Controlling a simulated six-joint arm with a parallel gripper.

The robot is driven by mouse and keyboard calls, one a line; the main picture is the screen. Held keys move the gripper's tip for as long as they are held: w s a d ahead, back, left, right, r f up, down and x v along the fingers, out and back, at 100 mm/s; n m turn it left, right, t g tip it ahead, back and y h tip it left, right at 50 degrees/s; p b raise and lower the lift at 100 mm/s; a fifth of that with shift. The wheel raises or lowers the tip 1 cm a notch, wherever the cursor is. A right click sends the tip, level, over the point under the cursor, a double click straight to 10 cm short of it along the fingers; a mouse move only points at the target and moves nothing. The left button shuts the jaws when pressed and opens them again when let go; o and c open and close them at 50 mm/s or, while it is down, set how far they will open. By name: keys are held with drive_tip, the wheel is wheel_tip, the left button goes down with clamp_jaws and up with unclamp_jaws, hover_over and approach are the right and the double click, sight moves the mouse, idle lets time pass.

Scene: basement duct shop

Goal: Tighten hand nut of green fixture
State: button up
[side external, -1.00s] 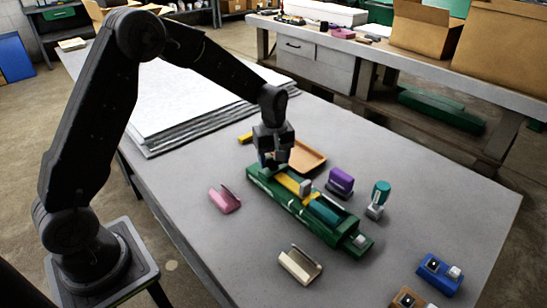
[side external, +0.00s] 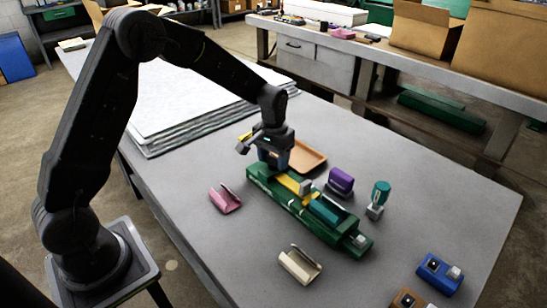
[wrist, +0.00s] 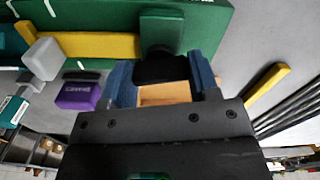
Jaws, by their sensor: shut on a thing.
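The green fixture (side external: 330,230) lies on the grey bench, with a yellow bar (side external: 287,184), a grey block (side external: 305,187) and a teal piece (side external: 326,211) along its top. My gripper (side external: 274,165) is at its far end, pointing down. In the wrist view the blue fingers of my gripper (wrist: 162,78) are on both sides of a black hand nut (wrist: 160,68), shut on it. The nut sits at the end of the green fixture's body (wrist: 200,22).
An orange tray (side external: 308,157) and a purple piece (side external: 340,181) are close beside the fixture. A teal-topped piece (side external: 379,196), pink bracket (side external: 225,199), cream bracket (side external: 300,265) and blue block (side external: 440,273) stand around it. Stacked sheets (side external: 185,105) lie behind.

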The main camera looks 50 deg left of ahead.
sight(273, 157)
drive_tip(key=shift+m, duration=1.3)
drive_tip(key=o, duration=0.9)
drive_tip(key=shift+r, duration=0.15)
wheel_tip(273, 157, up, 14)
drive_tip(key=shift+f, duration=0.2)
